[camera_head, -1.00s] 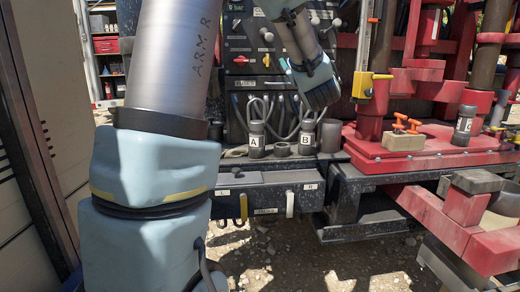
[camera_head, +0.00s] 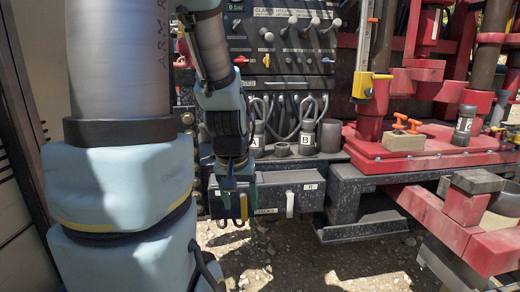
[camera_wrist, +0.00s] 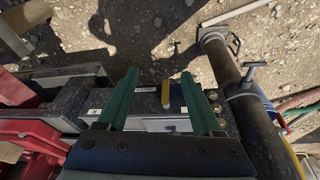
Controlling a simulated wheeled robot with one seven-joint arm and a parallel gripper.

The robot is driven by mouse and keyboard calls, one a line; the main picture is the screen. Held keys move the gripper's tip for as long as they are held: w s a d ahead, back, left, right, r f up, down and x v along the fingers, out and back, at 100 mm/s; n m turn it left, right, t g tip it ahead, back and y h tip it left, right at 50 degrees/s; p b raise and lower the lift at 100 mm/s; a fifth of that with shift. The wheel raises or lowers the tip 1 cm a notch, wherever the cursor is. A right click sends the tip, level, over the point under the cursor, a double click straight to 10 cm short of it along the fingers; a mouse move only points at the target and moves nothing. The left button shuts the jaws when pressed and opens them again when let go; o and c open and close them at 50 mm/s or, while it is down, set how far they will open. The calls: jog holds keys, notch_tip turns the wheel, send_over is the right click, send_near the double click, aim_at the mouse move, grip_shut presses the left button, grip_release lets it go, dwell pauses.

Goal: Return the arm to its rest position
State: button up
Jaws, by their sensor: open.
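My arm (camera_head: 120,190) fills the left of the head view, and its forearm bends down over the panel. My gripper (camera_head: 238,198) points down in front of the drawer unit on the left. In the wrist view my gripper (camera_wrist: 159,76) shows two green fingers spread apart with nothing between them. The drawer front (camera_wrist: 160,124) lies below and beyond the fingers, with a yellow handle (camera_wrist: 166,95) seen between them. The gripper hides part of the drawer front in the head view, and I cannot tell whether it touches it.
Canisters A (camera_head: 257,140) and B (camera_head: 307,140) stand on the ledge behind my gripper. A lever panel (camera_head: 285,40) is above them. A red platform (camera_head: 430,150) with pipes is at the right. Open gravel (camera_head: 280,255) lies below the drawers.

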jog(key=s+a+r+p, duration=0.1)
jog(key=s+r+p, duration=0.1)
jog(key=r+p, duration=0.5)
jog(key=s+a+r+g+p, duration=0.1)
jog(key=s+r+p, duration=0.1)
jog(key=r+p, duration=0.5)
jog(key=shift+g+p, duration=0.3)
jog(key=shift+p, duration=0.2)
jog(key=shift+d, duration=0.1)
dwell(1.3)
